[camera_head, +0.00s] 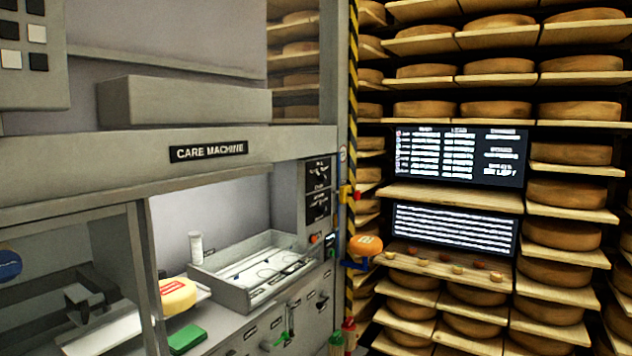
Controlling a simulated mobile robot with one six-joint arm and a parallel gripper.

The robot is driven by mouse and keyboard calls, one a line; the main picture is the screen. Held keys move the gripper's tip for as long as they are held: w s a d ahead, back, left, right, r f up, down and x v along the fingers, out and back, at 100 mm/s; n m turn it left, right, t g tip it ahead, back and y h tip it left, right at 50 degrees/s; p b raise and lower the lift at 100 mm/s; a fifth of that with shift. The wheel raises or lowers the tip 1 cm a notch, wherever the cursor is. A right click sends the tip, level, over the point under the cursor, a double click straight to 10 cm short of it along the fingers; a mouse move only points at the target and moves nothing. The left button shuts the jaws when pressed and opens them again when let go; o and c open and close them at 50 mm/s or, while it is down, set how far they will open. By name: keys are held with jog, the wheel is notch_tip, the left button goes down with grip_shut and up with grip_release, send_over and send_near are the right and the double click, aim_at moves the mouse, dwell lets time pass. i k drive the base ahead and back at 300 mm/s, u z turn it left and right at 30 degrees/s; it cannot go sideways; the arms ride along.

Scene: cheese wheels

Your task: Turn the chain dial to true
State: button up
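I cannot pick out the chain dial by its label. The care machine's front panel (262,326) below the tray carries small dark knobs or handles, one at the right (322,301) and one nearer the middle (294,303). A green handle (280,339) sits lower on the same panel. The labels beside them are too small to read, so I cannot tell how any dial is set. My gripper does not show in this view.
A grey tray (213,289) with white lining stands above the panel. A yellow cheese (178,295) and green block (187,339) sit left of it. An orange round piece (365,245) juts out by the striped post. Shelves of cheese wheels and two screens (460,155) fill the right.

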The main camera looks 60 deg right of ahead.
aim_at(321, 176)
jog(key=u, duration=0.1)
jog(key=k, duration=1.35)
jog(key=z, duration=0.85)
jog(key=i, duration=1.05)
jog(key=u, duration=0.15)
